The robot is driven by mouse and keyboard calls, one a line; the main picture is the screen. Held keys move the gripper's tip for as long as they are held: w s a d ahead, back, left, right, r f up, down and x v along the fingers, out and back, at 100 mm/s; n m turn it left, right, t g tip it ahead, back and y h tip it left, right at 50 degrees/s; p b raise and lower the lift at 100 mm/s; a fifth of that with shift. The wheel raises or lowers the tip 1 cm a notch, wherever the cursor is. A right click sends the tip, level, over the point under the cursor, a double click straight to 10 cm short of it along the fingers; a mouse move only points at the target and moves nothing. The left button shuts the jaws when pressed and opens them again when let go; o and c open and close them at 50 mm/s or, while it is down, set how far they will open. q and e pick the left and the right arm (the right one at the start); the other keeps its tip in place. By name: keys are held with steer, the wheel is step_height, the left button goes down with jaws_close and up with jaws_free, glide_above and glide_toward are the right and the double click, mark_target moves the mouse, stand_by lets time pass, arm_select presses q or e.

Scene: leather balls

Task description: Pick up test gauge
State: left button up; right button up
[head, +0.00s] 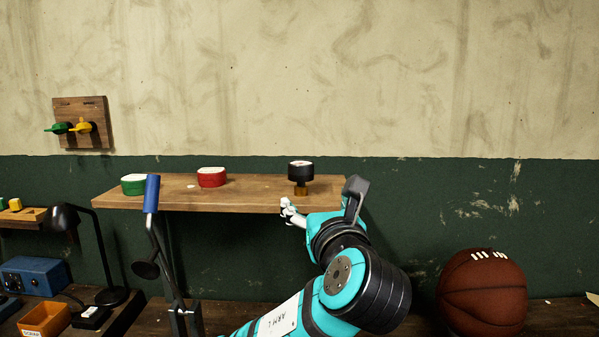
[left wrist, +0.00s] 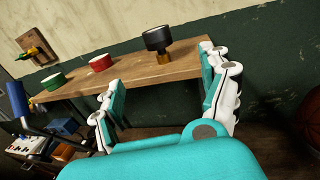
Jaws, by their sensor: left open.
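The test gauge (head: 301,172), a black round-headed gauge with a pale face and a brass base, stands upright near the right end of a wooden shelf (head: 240,198). It also shows in the left wrist view (left wrist: 157,42), ahead of the fingers and between them. My left gripper (head: 290,211) is just in front of the shelf edge, below the gauge and apart from it. In the left wrist view its two teal-padded fingers (left wrist: 163,85) are spread wide with nothing between them. My right gripper is in neither view.
A red round tin (head: 211,178) and a green one (head: 134,185) stand further left on the shelf. A blue-handled stand (head: 152,195) rises before its left part. A black lamp (head: 66,219) is lower left. A basketball (head: 482,295) sits lower right.

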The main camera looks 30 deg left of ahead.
mark_target(303, 179)
arm_select(q)
steer(key=p+x, duration=0.1)
steer(key=x, duration=0.9)
steer(key=shift+w+a+p, duration=0.15)
steer(key=shift+a+p, duration=0.2)
steer(key=shift+p, duration=0.05)
steer(key=p+x, duration=0.2)
steer(key=x, duration=0.2)
steer(key=shift+w+a+r, duration=0.1)
steer(key=shift+w+r, duration=0.05)
steer(key=shift+w, duration=0.2)
steer(key=shift+w+a, duration=0.3)
steer(key=shift+w, duration=0.05)
steer(key=shift+d, duration=0.1)
steer(key=shift+c, duration=1)
steer(key=c, duration=0.9)
steer(key=shift+c, duration=0.4)
